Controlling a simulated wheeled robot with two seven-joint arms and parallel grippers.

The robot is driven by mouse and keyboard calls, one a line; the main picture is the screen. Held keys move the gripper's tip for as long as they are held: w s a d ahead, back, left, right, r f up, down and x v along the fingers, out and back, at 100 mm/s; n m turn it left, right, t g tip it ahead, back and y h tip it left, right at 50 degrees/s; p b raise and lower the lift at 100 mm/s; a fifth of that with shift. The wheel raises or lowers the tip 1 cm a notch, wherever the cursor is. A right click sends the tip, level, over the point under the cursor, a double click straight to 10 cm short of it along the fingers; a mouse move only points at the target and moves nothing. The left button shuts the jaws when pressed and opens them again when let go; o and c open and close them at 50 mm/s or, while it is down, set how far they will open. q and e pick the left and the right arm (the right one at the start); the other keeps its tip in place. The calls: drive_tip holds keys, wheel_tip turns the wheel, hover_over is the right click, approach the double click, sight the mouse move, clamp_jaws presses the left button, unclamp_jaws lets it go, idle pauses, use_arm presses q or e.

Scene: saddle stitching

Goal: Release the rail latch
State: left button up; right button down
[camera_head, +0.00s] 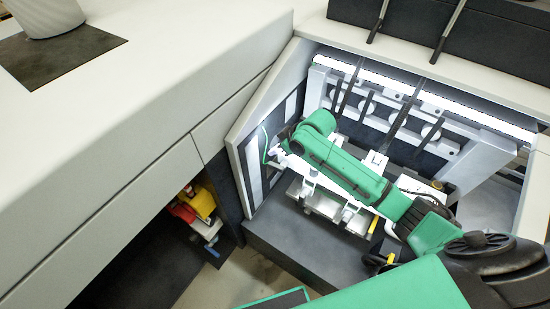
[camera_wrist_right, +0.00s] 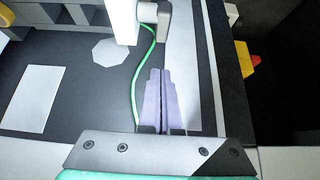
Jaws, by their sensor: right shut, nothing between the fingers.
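My right arm reaches across the open machine bay in the head view. Its gripper (camera_head: 275,152) is at the bay's left wall. In the right wrist view the gripper (camera_wrist_right: 161,72) is shut, with its two pale purple fingers together and nothing between them. A white fitting with a grey rounded end (camera_wrist_right: 152,14) is ahead of the fingertips, apart from them. A thin green cable (camera_wrist_right: 136,75) runs from it down beside the fingers. I cannot tell for sure which part is the rail latch. My left gripper is not in view.
The bay has a lit strip (camera_head: 420,93) and a white rail with round holes (camera_head: 390,120) at its back. Dark rods (camera_head: 400,125) slope down in front. Red and yellow parts (camera_head: 200,203) sit in a recess left of the bay. The white top (camera_head: 120,110) is mostly clear.

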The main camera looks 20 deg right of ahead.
sight(270, 162)
wheel_tip(270, 162, down, 4)
drive_tip(key=shift+w+a+f+p, duration=0.1)
drive_tip(key=shift+f+p, duration=0.05)
drive_tip(key=shift+p, duration=0.25)
drive_tip(key=shift+f, duration=0.45)
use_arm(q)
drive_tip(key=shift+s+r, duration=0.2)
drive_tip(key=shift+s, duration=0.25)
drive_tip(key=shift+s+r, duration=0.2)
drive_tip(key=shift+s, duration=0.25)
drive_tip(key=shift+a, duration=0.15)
